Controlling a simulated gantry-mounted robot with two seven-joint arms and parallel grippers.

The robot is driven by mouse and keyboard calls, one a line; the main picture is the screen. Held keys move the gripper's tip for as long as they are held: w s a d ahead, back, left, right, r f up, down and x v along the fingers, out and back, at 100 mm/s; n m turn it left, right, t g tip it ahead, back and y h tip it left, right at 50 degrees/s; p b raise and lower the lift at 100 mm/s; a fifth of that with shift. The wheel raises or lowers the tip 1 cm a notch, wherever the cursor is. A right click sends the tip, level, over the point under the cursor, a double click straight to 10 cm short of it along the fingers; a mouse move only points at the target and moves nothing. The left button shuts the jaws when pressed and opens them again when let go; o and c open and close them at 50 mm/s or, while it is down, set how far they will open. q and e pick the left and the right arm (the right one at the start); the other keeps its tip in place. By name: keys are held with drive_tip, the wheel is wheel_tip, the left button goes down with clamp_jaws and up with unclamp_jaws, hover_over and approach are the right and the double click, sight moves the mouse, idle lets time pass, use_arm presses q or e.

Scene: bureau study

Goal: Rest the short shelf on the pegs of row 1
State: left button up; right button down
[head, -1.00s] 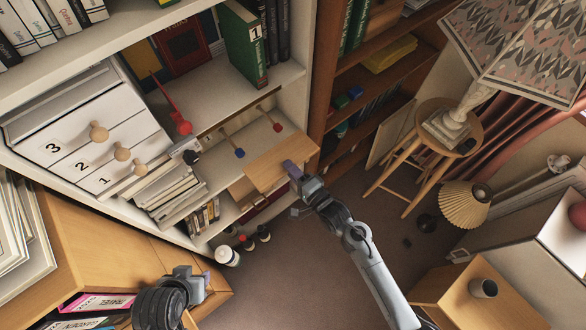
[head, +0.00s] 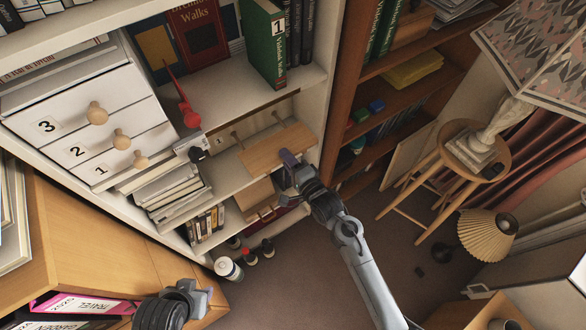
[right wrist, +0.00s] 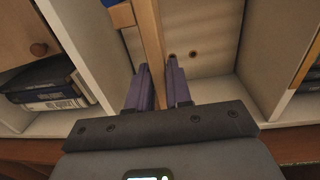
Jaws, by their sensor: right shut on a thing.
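The short shelf (head: 272,150) is a light wooden board in the open bay of the white bookcase. My right gripper (head: 288,162) is shut on its front edge. In the right wrist view the board (right wrist: 152,50) runs edge-on between the purple fingers (right wrist: 160,92). Two pegs (head: 236,137) (head: 276,116) stick out from the back panel. Their coloured outer ends are hidden by the board in the head view. I cannot tell whether the board touches the pegs. My left gripper (head: 203,298) is low at the left, away from the shelf; its jaw opening is unclear.
A red pointed object (head: 186,112) and a green book marked 1 (head: 266,45) stand on the shelf above. Stacked books (head: 170,190) are left of the bay. A wooden box (head: 257,198) sits below the board. Peg holes (right wrist: 193,54) show in the back panel.

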sight(270, 137)
drive_tip(key=shift+w+a+b, duration=0.25)
drive_tip(key=shift+w+b, duration=0.05)
drive_tip(key=shift+w, duration=0.15)
drive_tip(key=b+x, duration=0.1)
drive_tip(key=x, duration=0.1)
drive_tip(key=shift+w+a, duration=0.15)
drive_tip(key=shift+w, duration=0.05)
drive_tip(key=shift+b+x, duration=0.8)
drive_tip(key=shift+x, duration=0.45)
drive_tip(key=b+x, duration=0.2)
drive_tip(key=x, duration=0.1)
drive_tip(key=shift+r, duration=0.2)
drive_tip(key=shift+w+a+f+b, duration=0.2)
drive_tip(key=shift+w+b, duration=0.2)
drive_tip(key=shift+b, duration=0.3)
drive_tip(key=shift+w+a+f+b, duration=0.2)
drive_tip(key=shift+w+b, duration=0.25)
drive_tip(key=shift+b, duration=0.2)
drive_tip(key=shift+f, duration=0.1)
